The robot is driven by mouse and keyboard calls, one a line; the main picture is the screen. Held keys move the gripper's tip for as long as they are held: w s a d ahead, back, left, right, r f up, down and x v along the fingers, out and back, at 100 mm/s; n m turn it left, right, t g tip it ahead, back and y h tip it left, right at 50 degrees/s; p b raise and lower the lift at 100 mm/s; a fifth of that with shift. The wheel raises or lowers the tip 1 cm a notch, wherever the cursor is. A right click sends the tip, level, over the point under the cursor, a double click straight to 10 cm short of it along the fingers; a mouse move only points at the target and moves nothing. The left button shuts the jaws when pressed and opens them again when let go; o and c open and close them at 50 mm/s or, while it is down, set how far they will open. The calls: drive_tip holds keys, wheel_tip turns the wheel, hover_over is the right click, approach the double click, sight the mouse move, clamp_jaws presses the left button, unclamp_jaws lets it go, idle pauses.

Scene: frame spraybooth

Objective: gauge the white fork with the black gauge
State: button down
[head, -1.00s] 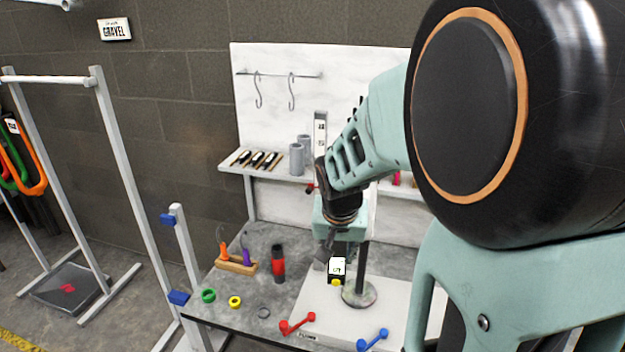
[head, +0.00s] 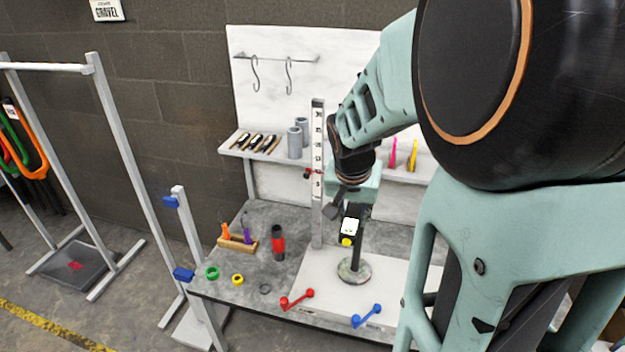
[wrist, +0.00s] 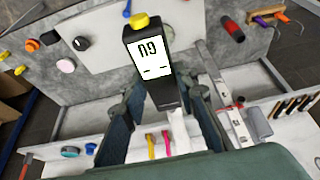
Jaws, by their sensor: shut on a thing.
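The black gauge (head: 350,228) has a white display and a yellow tip and is held above the workbench, in front of the dark post of a round-based stand. In the wrist view the gauge (wrist: 168,90) stands between the fingers, its display facing the camera and its yellow tip toward the top of the picture. The characters on the display are hard to read. My gripper (head: 350,200) is shut on the gauge. I cannot make out a white fork for certain; a narrow white piece (wrist: 179,132) shows behind the gauge in the wrist view, partly hidden.
The stand's round base (head: 354,271) is on a pale plate. A tall marked post (head: 318,150) rises left of my gripper. Red (head: 297,299) and blue (head: 367,315) levers lie at the front edge. A red-and-black cylinder (head: 278,243) and coloured rings occupy the bench's left.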

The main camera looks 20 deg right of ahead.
drive_tip(key=shift+w+d+p, duration=0.15)
drive_tip(key=shift+w+d, duration=0.6)
drive_tip(key=shift+w, duration=0.35)
drive_tip(key=shift+w+d+p, duration=0.15)
drive_tip(key=shift+w+d, duration=0.55)
drive_tip(key=shift+w, duration=0.35)
drive_tip(key=shift+w+d, duration=0.5)
drive_tip(key=shift+w, duration=0.25)
idle(0.9)
drive_tip(key=shift+s+a+b, duration=0.4)
drive_tip(key=shift+s+a, duration=0.35)
drive_tip(key=shift+s, duration=0.35)
drive_tip(key=shift+s+a+b, duration=0.45)
drive_tip(key=shift+s+a, duration=0.3)
drive_tip(key=shift+s, duration=0.4)
drive_tip(key=shift+s+a+b, duration=0.4)
drive_tip(key=shift+s+a, duration=0.35)
drive_tip(key=shift+s, duration=0.35)
